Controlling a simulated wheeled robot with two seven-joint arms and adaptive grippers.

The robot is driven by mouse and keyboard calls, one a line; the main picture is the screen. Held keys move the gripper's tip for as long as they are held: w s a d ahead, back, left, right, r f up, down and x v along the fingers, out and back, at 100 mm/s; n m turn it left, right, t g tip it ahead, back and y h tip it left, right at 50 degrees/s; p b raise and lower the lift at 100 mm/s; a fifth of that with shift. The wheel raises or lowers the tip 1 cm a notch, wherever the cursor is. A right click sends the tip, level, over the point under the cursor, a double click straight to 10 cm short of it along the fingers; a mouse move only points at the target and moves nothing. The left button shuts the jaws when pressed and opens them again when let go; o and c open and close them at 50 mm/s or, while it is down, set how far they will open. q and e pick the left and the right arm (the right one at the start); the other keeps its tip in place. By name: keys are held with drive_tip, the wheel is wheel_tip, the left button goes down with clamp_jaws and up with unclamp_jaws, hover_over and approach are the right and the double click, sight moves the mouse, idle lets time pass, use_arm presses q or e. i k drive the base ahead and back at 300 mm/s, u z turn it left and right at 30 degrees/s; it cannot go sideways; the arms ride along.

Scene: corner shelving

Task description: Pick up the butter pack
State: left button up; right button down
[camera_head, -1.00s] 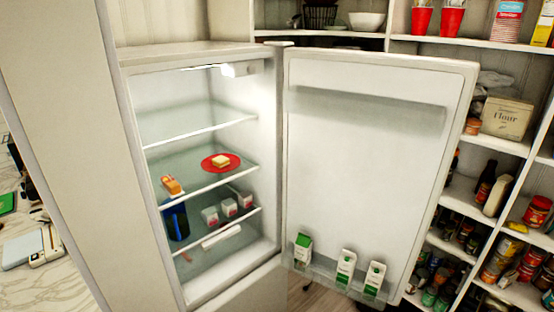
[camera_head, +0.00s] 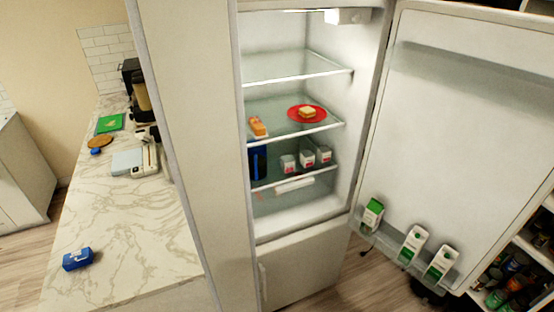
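A pale yellow block (camera_head: 307,112) that looks like butter lies on a round red plate (camera_head: 319,117). The plate sits on the middle glass shelf of the open fridge. A small blue pack (camera_head: 78,258) with a white mark lies alone on the marble counter at lower left. I cannot tell from its label whether it is the butter pack. Neither of my grippers is in view.
The fridge door (camera_head: 455,130) stands wide open to the right, with several cartons (camera_head: 413,243) in its low rack. An orange item (camera_head: 258,127) and small white tubs (camera_head: 307,159) are on the fridge shelves. The marble counter (camera_head: 130,235) has free room around the blue pack.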

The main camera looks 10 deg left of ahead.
sight(73, 261)
drive_tip(key=u, duration=2.7)
